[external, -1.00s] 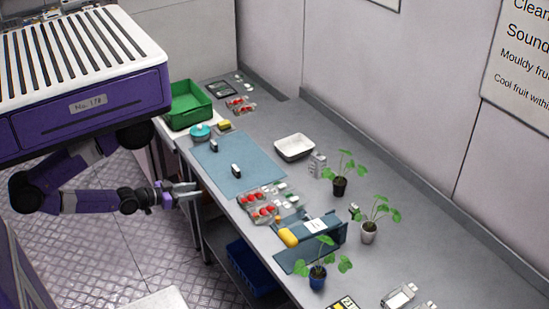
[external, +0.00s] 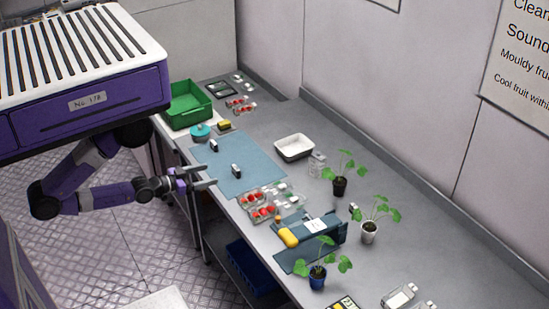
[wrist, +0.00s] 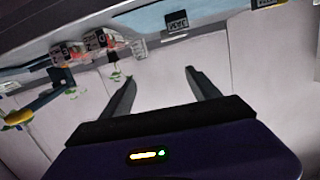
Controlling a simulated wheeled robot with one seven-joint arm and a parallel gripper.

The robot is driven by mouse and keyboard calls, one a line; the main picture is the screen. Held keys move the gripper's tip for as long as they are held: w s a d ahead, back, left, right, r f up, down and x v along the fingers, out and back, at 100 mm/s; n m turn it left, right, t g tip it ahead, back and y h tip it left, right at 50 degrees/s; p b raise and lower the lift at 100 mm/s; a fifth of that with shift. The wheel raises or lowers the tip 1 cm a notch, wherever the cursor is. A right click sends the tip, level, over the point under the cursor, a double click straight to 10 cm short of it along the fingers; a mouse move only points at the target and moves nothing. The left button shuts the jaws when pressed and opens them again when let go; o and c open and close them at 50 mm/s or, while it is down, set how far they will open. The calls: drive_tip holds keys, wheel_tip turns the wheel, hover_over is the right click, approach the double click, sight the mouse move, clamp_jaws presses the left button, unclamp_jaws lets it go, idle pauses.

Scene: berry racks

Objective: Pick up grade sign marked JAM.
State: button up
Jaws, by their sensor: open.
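The JAM sign (wrist: 177,22) is a small dark plate with light lettering, upside down near the top of the wrist view. It appears to be the small dark and white block (external: 236,170) near the middle of the blue mat in the external view, where its lettering cannot be read. My gripper (external: 208,176) is open and empty at the mat's front edge, short of the sign and apart from it. In the wrist view its two fingers (wrist: 161,76) are spread with nothing between them.
A second small sign (external: 213,145) stands farther back on the blue mat (external: 254,184). Punnets of red berries (external: 262,212) lie right of the mat. A green crate (external: 188,113) and a teal round item (external: 200,133) are at the far left. A white tray (external: 294,155) sits behind.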

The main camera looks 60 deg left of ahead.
drive_tip(key=g, duration=0.1)
approach(234, 170)
drive_tip(key=shift+n+y, duration=0.3)
drive_tip(key=shift+n, duration=0.1)
drive_tip(key=w+r, duration=0.3)
drive_tip(key=shift+r, duration=0.25)
drive_tip(key=f, duration=0.1)
drive_tip(key=f+g, duration=0.1)
drive_tip(key=f, duration=0.1)
drive_tip(key=shift+a+f+g, duration=0.3)
drive_tip(key=shift+a+f, duration=0.05)
drive_tip(key=shift+w+f+h+p, duration=0.15)
drive_tip(key=shift+h+p, duration=0.15)
drive_tip(key=shift+h, duration=0.1)
drive_tip(key=shift+d+r+p+x, duration=0.15)
drive_tip(key=shift+p+x, duration=0.35)
drive_tip(key=shift+x, duration=1.3)
drive_tip(key=shift+d+r+p+x, duration=0.1)
drive_tip(key=shift+p+x, duration=0.4)
drive_tip(key=shift+x, duration=1.35)
drive_tip(key=shift+f, duration=0.1)
drive_tip(key=shift+c, duration=0.2)
drive_tip(key=c, duration=1.4)
